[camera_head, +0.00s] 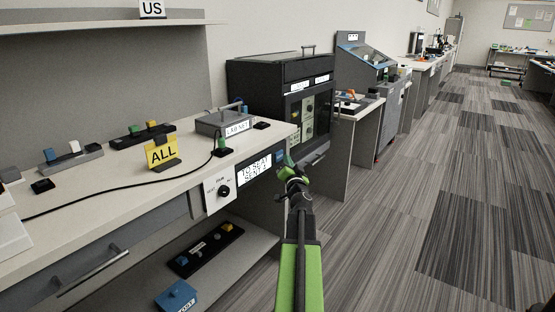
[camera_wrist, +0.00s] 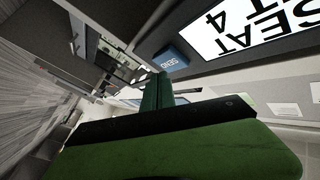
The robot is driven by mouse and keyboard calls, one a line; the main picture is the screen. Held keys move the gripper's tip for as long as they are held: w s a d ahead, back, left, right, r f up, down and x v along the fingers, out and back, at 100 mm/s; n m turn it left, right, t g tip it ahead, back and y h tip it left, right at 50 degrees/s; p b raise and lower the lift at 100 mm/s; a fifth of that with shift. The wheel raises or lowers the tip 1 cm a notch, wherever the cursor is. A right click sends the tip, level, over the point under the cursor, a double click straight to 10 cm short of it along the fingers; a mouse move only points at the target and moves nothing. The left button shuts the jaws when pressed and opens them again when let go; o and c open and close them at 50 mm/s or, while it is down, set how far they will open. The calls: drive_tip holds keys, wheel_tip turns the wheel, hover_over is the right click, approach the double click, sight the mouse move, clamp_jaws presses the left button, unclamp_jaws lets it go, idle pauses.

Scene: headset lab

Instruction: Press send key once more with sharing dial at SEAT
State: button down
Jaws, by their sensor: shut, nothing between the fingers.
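The blue send key (camera_head: 279,157) is on the dark panel at the desk's front edge. It reads SEND in the wrist view (camera_wrist: 171,58). Left of it, the lit display (camera_head: 255,171) reads TO SEAT, SENT 4; part of it shows in the wrist view (camera_wrist: 235,28). The sharing dial (camera_head: 223,191) is a black knob on a white plate; its pointer is too small to read. My green gripper (camera_head: 287,164) is shut and empty, close by the key. Its fingers (camera_wrist: 157,84) end beside the key in the wrist view; I cannot tell whether they touch it.
A yellow ALL sign (camera_head: 162,153), a grey box (camera_head: 220,123) and a black cable (camera_head: 120,185) are on the desktop. A black cabinet (camera_head: 265,75) stands behind the desk's right end. A low shelf (camera_head: 225,262) lies under the desk. Carpet is free at right.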

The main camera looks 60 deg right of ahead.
drive_tip(key=shift+s, duration=2.45)
